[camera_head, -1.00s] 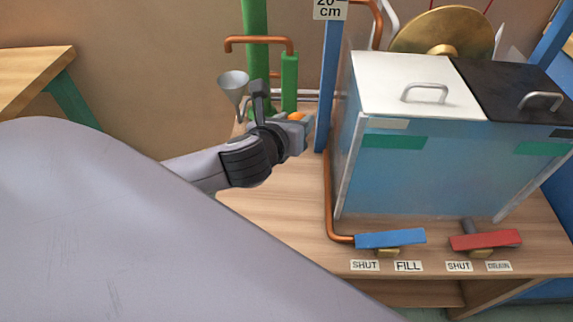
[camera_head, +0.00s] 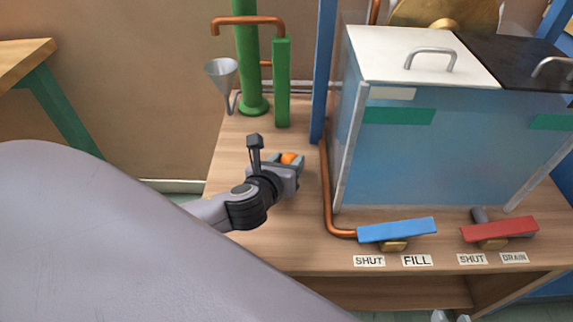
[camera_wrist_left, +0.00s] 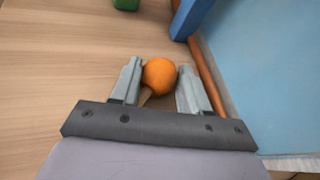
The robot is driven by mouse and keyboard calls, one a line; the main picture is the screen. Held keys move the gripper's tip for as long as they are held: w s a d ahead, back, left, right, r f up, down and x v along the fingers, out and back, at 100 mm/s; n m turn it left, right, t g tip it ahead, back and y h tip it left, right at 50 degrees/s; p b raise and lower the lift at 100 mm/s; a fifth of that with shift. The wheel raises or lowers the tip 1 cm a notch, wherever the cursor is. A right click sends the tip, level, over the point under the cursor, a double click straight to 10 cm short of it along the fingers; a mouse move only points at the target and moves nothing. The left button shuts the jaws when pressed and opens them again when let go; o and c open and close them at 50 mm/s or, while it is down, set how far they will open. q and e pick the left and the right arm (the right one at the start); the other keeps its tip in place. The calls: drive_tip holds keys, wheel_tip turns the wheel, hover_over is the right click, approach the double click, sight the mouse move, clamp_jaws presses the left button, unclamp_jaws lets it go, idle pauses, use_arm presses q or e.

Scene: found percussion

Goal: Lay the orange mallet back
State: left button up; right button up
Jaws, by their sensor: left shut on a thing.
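The orange mallet shows as a round orange head (camera_head: 289,158) at my left gripper (camera_head: 287,163) in the head view. In the left wrist view the orange head (camera_wrist_left: 159,76) sits between the two grey fingers (camera_wrist_left: 160,85), and a short piece of pale handle shows below it. My left gripper is shut on the mallet, over the wooden bench top (camera_head: 290,235). I cannot tell whether the mallet touches the bench. The rest of the handle is hidden. Small grey tips of my right gripper (camera_head: 450,317) show at the bottom edge; their opening is unclear.
A blue tank (camera_head: 430,150) stands right of my left gripper, with a copper pipe (camera_head: 328,190) along its side. Behind are a green column (camera_head: 249,60), a green post (camera_head: 282,85) and a funnel (camera_head: 221,72). Blue (camera_head: 397,229) and red (camera_head: 500,229) levers sit at the front.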

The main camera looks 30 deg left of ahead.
use_arm(q)
drive_tip(key=o, duration=1.1)
